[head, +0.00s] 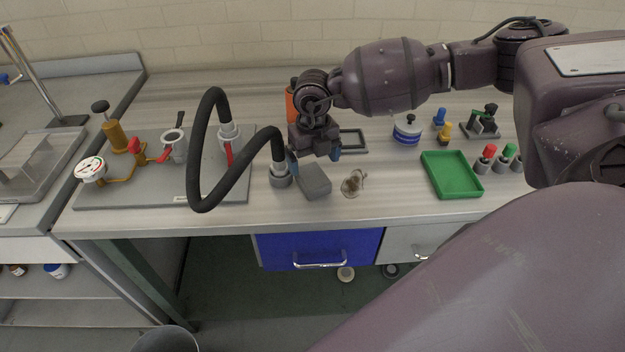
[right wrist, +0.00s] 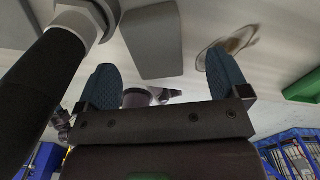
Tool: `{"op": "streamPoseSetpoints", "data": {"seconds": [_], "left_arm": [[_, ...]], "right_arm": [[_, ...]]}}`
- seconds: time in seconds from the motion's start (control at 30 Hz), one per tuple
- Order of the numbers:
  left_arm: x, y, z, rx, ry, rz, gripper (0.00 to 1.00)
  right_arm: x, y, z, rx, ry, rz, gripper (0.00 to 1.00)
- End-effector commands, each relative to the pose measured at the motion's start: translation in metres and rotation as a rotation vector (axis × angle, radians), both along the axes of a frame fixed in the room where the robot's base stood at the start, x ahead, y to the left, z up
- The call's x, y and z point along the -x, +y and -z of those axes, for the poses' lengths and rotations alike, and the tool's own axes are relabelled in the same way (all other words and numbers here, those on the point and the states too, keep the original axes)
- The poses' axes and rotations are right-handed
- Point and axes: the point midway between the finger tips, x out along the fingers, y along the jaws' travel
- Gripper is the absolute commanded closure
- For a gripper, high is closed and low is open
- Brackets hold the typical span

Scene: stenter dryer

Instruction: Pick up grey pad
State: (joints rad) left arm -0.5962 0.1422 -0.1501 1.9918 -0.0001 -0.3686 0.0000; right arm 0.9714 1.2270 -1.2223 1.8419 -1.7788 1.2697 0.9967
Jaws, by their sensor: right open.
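The grey pad (head: 314,181) is a small block lying on the bench near its front edge. In the right wrist view the grey pad (right wrist: 152,38) shows just beyond and between the fingers. My right gripper (head: 315,160) is open above and slightly behind the pad, fingers spread. In the right wrist view the two blue fingertips of the right gripper (right wrist: 163,82) are apart with nothing held between them. My left gripper is not in view.
A black hose (head: 206,150) ends at a grey fitting (head: 281,175) just left of the pad. A small glass-like item (head: 353,184) lies right of it. A green tray (head: 452,174) and colored knobs (head: 487,152) stand further right. A dark frame (head: 353,141) lies behind.

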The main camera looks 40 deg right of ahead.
Motion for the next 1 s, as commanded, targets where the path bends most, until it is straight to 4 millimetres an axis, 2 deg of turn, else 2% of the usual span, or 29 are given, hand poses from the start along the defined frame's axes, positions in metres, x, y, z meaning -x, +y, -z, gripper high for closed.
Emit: {"op": "streamPoseSetpoints", "data": {"seconds": [0.37, 0.63, 1.0], "left_arm": [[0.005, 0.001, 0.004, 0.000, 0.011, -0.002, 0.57], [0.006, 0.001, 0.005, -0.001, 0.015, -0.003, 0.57], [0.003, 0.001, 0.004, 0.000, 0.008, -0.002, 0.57]], "right_arm": [[0.006, 0.007, 0.045, -0.001, 0.002, 0.000, 0.06], [0.006, 0.006, 0.049, -0.001, 0.001, 0.000, 0.06], [0.006, 0.006, 0.048, -0.001, 0.001, 0.000, 0.63]]}}
